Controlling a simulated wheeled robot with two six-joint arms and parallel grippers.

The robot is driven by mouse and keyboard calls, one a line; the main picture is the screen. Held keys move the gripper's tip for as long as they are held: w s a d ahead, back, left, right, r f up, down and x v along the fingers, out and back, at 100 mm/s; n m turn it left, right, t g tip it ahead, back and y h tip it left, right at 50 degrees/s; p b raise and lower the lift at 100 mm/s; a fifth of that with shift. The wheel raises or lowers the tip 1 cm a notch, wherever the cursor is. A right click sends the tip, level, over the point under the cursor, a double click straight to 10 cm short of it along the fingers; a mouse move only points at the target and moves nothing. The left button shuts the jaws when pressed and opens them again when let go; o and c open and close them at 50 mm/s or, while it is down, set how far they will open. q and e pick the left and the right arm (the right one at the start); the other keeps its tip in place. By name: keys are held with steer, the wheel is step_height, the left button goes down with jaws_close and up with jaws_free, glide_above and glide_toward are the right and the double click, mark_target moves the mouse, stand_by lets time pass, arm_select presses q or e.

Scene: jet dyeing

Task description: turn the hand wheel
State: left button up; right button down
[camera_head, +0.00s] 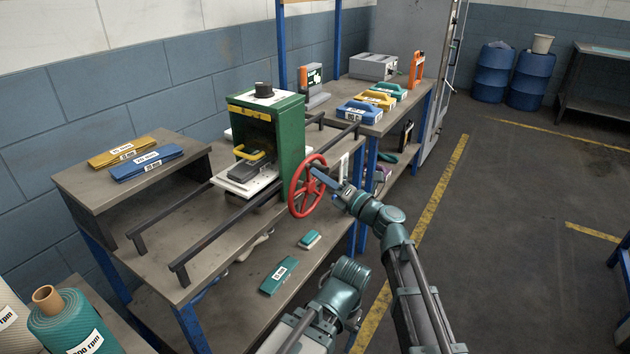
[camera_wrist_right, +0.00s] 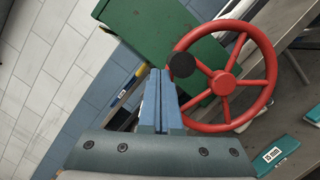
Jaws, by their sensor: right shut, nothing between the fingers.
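The red hand wheel (camera_head: 306,187) is upright on the right side of the green machine (camera_head: 291,137). It shows large in the right wrist view (camera_wrist_right: 222,83), with several spokes and a round black knob (camera_wrist_right: 181,65) at its rim. My right gripper (camera_head: 318,173) is shut and empty, its blue fingers close to the wheel's upper right side in the head view. In the wrist view its fingertips (camera_wrist_right: 158,73) lie just left of the black knob. I cannot tell whether they touch it. My left gripper is not in view.
The machine stands on a grey bench with two dark rails (camera_head: 236,216). Yellow and blue packs (camera_head: 146,163) lie on a raised shelf at left. Teal packs (camera_head: 279,276) lie below. Coloured cases (camera_head: 359,112) sit on the bench behind. The floor at right is clear.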

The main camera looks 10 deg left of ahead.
steer(key=w+d+r+m+h+p, duration=0.1)
steer(key=w+d+m+p, duration=0.1)
steer(key=w, duration=0.6)
steer(key=shift+w+d+m, duration=0.4)
steer(key=shift+d+m, duration=0.2)
steer(key=shift+m, duration=0.8)
steer(key=shift+p, duration=0.3)
steer(key=s+d+r+p, duration=0.5)
steer(key=s+d, duration=0.2)
steer(key=d, duration=0.1)
